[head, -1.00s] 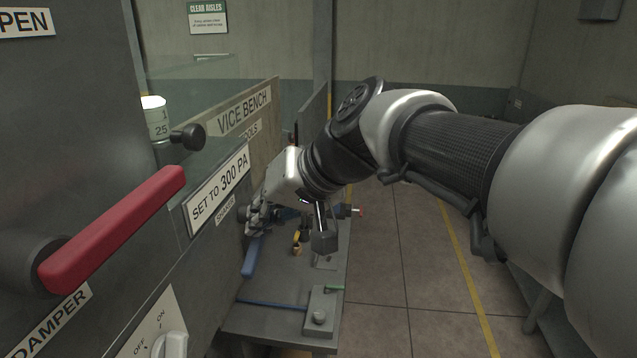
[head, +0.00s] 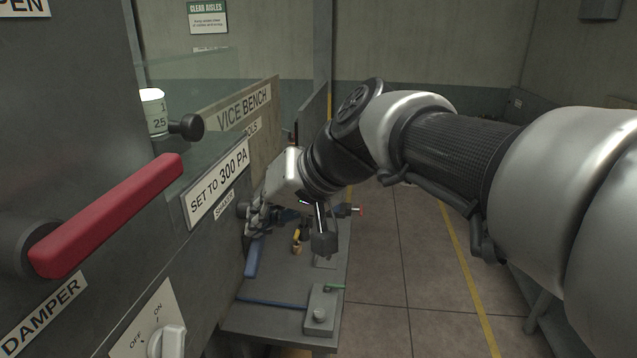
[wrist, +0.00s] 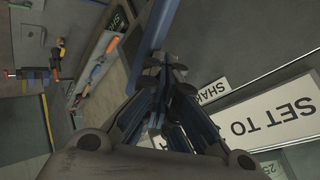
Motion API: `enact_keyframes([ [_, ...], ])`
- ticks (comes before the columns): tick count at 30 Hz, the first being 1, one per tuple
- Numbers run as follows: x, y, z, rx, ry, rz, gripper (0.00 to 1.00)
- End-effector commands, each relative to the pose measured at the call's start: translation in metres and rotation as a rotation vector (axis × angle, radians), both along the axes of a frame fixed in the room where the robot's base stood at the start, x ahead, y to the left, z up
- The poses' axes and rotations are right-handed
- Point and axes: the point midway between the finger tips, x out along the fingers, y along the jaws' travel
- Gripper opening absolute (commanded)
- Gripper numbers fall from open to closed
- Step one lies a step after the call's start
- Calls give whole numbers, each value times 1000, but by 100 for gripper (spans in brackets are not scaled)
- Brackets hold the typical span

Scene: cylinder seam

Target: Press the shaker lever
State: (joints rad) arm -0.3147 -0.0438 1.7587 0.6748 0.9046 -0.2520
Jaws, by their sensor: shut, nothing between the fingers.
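The shaker lever is a blue bar (head: 253,258) hanging down from a dark pivot on the grey cabinet wall, below a small label reading SHAKER (head: 223,204). My gripper (head: 255,223) is at the upper part of the lever in the head view and partly hides it. In the wrist view the blue lever (wrist: 157,28) runs up from behind the shut fingertips (wrist: 168,76). The fingers hold nothing. They look close to the lever, but I cannot tell whether they touch it.
A red damper handle (head: 108,216) sticks out on the left, with an off/on knob (head: 167,341) below. A sign reading SET TO 300 PA (head: 217,184) is above the lever. The vice bench top (head: 270,318) holds tools beyond. Floor on the right is open.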

Motion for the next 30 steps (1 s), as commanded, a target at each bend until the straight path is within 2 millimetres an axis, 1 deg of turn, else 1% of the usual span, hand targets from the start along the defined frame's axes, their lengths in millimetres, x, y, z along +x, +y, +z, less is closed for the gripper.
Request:
enact_keyframes([
  [1, 0, 0, -3, -3, 4, 1, 0],
  [24, -1, -1, -17, -7, 12, 2, 0],
  [30, -1, -1, -17, -9, 14, 2, 0],
])
